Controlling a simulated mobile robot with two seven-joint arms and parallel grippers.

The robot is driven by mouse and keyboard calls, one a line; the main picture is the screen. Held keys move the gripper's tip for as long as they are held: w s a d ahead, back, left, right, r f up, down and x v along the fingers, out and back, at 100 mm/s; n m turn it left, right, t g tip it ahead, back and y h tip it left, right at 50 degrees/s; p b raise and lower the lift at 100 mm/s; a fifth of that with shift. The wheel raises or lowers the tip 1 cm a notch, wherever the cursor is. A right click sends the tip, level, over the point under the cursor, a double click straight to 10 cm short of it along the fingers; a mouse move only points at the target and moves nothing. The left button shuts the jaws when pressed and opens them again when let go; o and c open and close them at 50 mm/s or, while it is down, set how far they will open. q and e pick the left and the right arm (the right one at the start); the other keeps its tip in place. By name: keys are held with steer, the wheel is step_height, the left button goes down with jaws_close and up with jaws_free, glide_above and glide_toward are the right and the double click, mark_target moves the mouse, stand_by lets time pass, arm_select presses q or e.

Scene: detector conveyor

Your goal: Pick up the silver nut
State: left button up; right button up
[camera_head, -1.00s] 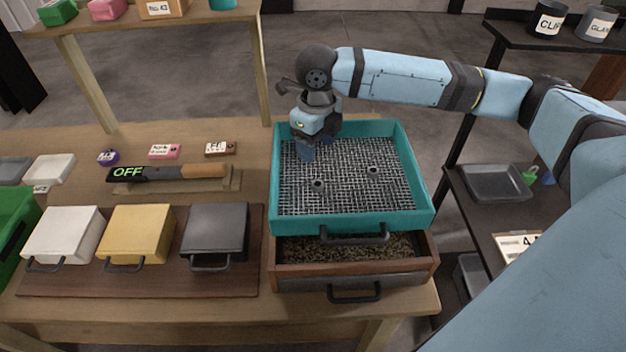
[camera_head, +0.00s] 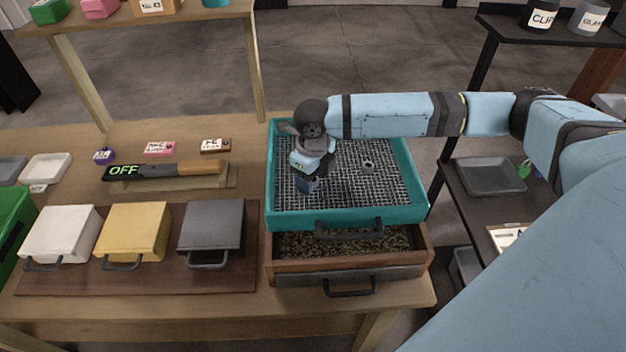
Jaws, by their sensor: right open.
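A small silver nut (camera_head: 368,166) lies on the mesh of the teal sieve tray (camera_head: 345,217), right of the tray's middle. My right gripper (camera_head: 308,186) points down over the left part of the mesh, to the left of this nut, and is open. A second small nut seen earlier on the mesh is now hidden behind or under the gripper. Whether the fingers touch the mesh I cannot tell. My left gripper is not in view.
Below the tray is a wooden drawer of gravel (camera_head: 345,243). To the left stand a white box (camera_head: 60,232), a yellow box (camera_head: 133,230) and a dark grey box (camera_head: 211,224). A detector wand reading OFF (camera_head: 165,170) lies behind them.

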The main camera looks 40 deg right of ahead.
steer(key=shift+c, duration=0.4)
steer(key=c, duration=0.9)
steer(key=shift+r, duration=0.1)
